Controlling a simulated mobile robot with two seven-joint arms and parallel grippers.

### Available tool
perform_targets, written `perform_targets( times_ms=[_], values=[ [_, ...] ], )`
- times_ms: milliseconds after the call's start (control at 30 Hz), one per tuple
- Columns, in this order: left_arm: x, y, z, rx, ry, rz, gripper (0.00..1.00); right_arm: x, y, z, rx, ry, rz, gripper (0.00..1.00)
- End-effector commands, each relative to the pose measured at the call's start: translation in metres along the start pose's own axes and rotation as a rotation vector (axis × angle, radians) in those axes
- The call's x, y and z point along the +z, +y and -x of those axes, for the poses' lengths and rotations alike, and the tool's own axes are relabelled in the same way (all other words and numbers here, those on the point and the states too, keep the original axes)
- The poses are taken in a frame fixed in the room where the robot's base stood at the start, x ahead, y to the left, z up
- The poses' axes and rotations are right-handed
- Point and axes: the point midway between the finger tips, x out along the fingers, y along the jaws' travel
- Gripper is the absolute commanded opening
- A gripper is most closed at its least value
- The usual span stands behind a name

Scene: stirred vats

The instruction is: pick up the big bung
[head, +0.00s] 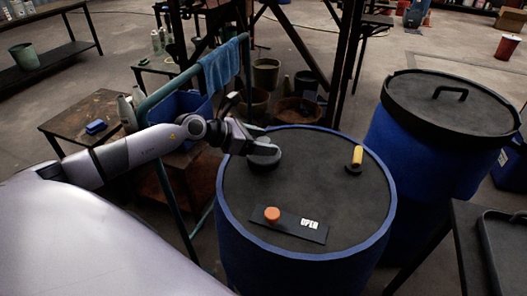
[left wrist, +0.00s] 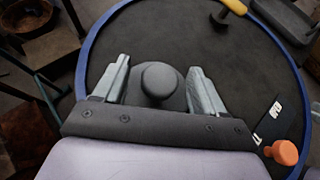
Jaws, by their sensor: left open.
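The big bung, a dark grey round disc with a rounded knob (head: 264,157), sits on the dark top of the near blue vat (head: 232,235), towards its left rim. It also shows in the left wrist view (left wrist: 158,82). My left gripper (head: 256,149) reaches in from the left and is at the bung. In the left wrist view my left gripper (left wrist: 158,66) is open, with one finger on each side of the knob and visible gaps between. The bung's near edge is hidden by the gripper body. My right gripper is not in view.
A yellow-handled black piece (head: 357,157) stands on the vat top's right. A dark plate with an orange knob (head: 272,214) and "OPEN" label lies near the front. A lidded blue vat (head: 417,160) stands right. A green rail with a blue cloth (head: 221,66) is behind my arm.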

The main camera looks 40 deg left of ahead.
Motion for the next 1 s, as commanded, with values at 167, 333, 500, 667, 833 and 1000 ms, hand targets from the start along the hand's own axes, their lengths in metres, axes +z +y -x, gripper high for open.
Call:
perform_targets(
  times_ms=[167, 333, 500, 667, 833, 1000],
  values=[
    [0.0000, -0.0006, -0.0079, -0.001, 0.001, -0.001, 0.71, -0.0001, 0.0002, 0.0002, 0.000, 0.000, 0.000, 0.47],
    [-0.0002, -0.0005, -0.0079, -0.001, 0.001, -0.001, 0.71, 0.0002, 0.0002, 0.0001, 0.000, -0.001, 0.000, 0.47],
    [-0.0002, -0.0005, -0.0077, -0.001, 0.001, 0.000, 0.25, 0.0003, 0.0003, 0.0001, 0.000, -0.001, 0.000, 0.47],
    [0.0002, -0.0004, -0.0075, -0.001, 0.000, 0.000, 0.14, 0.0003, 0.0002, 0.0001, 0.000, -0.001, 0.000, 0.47],
    [0.0009, -0.0003, -0.0071, -0.001, 0.000, 0.000, 0.14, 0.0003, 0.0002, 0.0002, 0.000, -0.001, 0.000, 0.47],
    [0.0097, 0.0001, -0.0026, 0.000, -0.002, -0.003, 0.14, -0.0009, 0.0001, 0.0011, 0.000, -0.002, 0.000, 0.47]
  ],
)
